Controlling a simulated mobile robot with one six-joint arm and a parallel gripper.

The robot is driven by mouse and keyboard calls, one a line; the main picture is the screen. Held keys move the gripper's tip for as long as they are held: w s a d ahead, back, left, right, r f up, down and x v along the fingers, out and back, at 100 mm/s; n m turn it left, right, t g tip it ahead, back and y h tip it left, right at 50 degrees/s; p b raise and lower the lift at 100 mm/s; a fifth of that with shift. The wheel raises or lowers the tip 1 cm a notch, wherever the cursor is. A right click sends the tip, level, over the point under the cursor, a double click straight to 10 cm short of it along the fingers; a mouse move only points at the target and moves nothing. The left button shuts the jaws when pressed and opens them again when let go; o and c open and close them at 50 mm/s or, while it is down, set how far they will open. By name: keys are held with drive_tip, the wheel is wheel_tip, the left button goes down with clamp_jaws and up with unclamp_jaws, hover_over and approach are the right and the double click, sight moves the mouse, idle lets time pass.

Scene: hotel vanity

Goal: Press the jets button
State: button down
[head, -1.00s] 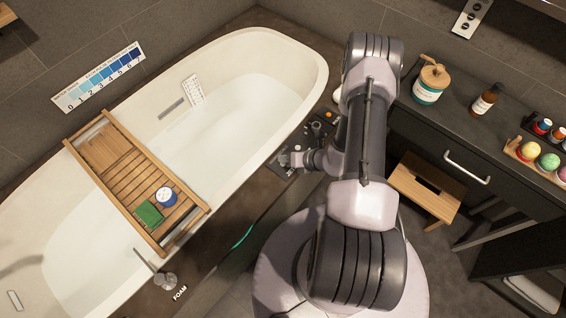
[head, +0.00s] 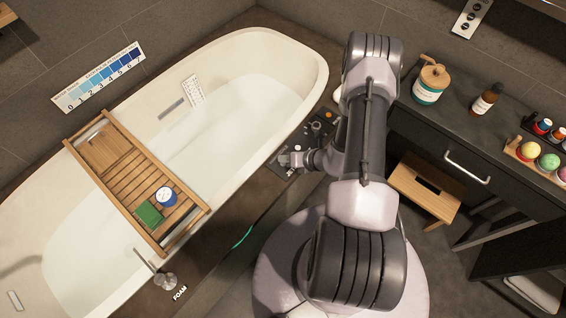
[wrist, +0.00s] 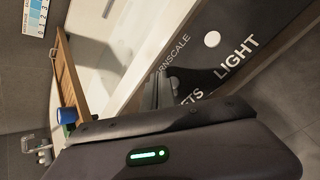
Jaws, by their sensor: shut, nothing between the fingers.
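The dark control panel (head: 318,126) lies on the tub's rim beside my arm. In the wrist view the panel (wrist: 190,62) carries white lettering reading LIGHT, part of a word ending in ETS, and part of a word ending in RNSCALE. A round white button (wrist: 212,39) sits near LIGHT. No button is visible beside the ETS lettering; my gripper body and fingers cover that area. My gripper (head: 285,160) is shut and empty at the near end of the panel. Its dark fingers (wrist: 157,88) point at the panel; contact cannot be told.
The white bathtub (head: 255,50) holds a wooden tray (head: 115,172) with a blue-and-white jar (head: 166,197) and a green block (head: 149,213). A tap (head: 165,281) stands near the FOAM label. The vanity counter (head: 455,92) and a wooden stool (head: 425,190) are to the right.

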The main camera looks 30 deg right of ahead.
sight(285, 165)
idle(0.3)
drive_tip(key=shift+f+b, duration=0.4)
drive_tip(key=shift+f+b, duration=0.3)
drive_tip(key=shift+f, duration=0.1)
idle(0.4)
drive_tip(key=shift+r, duration=0.15)
drive_tip(key=shift+r+p, duration=0.6)
drive_tip(key=shift+r, duration=0.05)
wheel_tip(285, 165, up, 5)
drive_tip(key=p, duration=0.4)
drive_tip(key=shift+r, duration=0.1)
idle(0.5)
